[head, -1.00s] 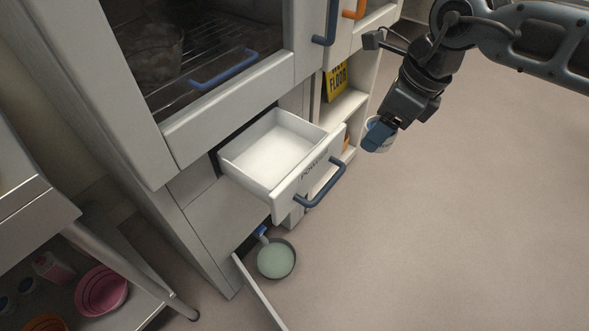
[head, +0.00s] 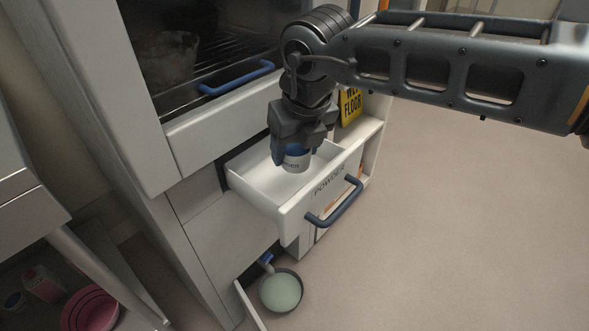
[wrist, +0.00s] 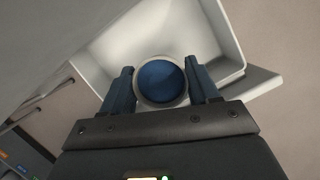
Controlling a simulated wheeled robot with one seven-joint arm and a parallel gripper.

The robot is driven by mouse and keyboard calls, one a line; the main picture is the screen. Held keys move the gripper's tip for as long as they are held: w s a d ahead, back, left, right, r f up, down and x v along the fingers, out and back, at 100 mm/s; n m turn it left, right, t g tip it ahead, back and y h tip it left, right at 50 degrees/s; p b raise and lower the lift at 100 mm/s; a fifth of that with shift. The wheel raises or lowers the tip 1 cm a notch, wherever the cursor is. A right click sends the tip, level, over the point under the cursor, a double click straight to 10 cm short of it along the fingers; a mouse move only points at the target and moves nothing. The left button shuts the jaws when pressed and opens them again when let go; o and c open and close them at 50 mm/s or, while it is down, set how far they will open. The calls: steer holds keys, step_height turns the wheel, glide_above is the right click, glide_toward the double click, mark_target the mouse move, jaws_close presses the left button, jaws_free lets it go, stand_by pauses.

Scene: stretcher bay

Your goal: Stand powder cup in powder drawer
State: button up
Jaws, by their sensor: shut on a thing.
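The powder drawer (head: 297,220) is pulled open, white inside and labelled "POWDER" on its front, with a blue handle. My gripper (head: 293,150) is shut on the powder cup (head: 295,162), a white cup with a blue inside and dark lettering. The gripper points down and holds the cup upright over the open drawer. In the wrist view the powder cup (wrist: 161,81) sits between the two blue fingers, with the drawer (wrist: 222,30) behind it. I cannot tell whether the cup's base touches the drawer floor.
A glass-fronted cabinet with a blue handle (head: 236,78) rises just behind the drawer. A yellow floor sign (head: 351,106) stands on a shelf to the right. Below, a pan of pale green liquid (head: 281,291) shows near a low open panel. A pink bowl (head: 91,309) sits at lower left.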

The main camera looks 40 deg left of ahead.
mark_target(296, 183)
steer(key=shift+f+b, duration=0.4)
steer(key=shift+f, duration=2.05)
steer(key=shift+f, duration=0.2)
steer(key=o, duration=1)
steer(key=shift+o, duration=0.2)
steer(key=shift+r, duration=0.1)
steer(key=p+v, duration=0.2)
steer(key=v, duration=1)
